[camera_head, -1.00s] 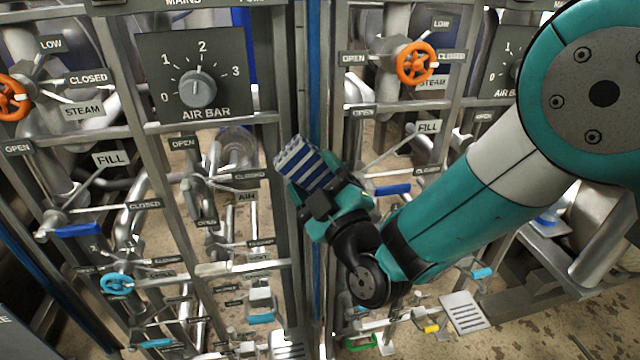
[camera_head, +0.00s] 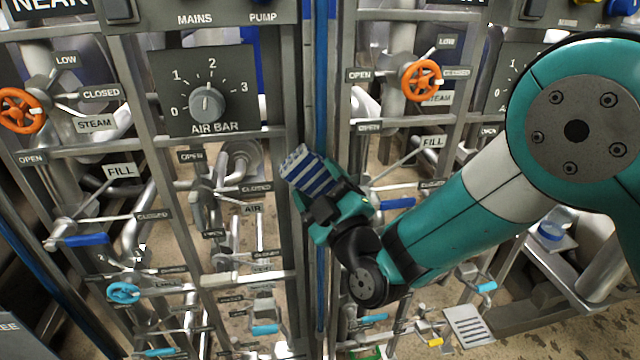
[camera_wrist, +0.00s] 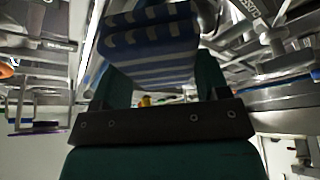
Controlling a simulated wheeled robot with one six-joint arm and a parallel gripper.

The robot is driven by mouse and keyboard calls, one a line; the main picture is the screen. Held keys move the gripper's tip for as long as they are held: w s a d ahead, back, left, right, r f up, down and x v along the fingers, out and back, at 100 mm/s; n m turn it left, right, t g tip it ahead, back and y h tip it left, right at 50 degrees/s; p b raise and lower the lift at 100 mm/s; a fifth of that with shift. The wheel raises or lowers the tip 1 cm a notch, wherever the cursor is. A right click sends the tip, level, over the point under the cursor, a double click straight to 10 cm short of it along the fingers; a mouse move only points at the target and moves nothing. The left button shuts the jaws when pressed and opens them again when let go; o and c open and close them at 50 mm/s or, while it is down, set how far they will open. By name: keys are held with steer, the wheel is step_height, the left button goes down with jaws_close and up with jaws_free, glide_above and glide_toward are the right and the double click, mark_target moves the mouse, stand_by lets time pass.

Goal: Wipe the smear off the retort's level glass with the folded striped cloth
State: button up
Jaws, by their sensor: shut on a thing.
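The folded striped cloth (camera_head: 309,172), blue and white, is held at the tip of my gripper (camera_head: 318,188). In the wrist view the cloth (camera_wrist: 148,50) fills the space between the fingers of my gripper (camera_wrist: 150,75). My gripper is shut on it, in front of the frame posts between the two retort panels. I cannot make out the level glass or the smear in these frames.
An AIR BAR dial (camera_head: 207,104) is on the left panel. Orange handwheels (camera_head: 422,81) and a blue-handled FILL lever (camera_head: 78,240) stick out. A blue vertical strip (camera_head: 321,90) runs between the panels. A jar (camera_head: 552,228) stands on a ledge at right.

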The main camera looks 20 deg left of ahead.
steer(key=shift+w+a+p, duration=0.45)
steer(key=shift+w+p, duration=0.3)
steer(key=shift+p, duration=0.05)
steer(key=shift+f+b, duration=0.1)
steer(key=shift+b, duration=0.25)
steer(key=b, duration=0.2)
steer(key=shift+w+d+f+b, duration=0.1)
steer(key=shift+w+d+b, duration=0.15)
steer(key=shift+d+b, duration=0.1)
steer(key=d+b, duration=0.1)
steer(key=b, duration=0.3)
steer(key=w+d+b, duration=0.1)
steer(key=b, duration=0.2)
steer(key=shift+w+d+b, duration=0.15)
steer(key=shift+d+b, duration=0.05)
steer(key=shift+b, duration=0.15)
steer(key=shift+d+b, duration=0.2)
steer(key=shift+b, duration=0.15)
steer(key=shift+w, duration=0.1)
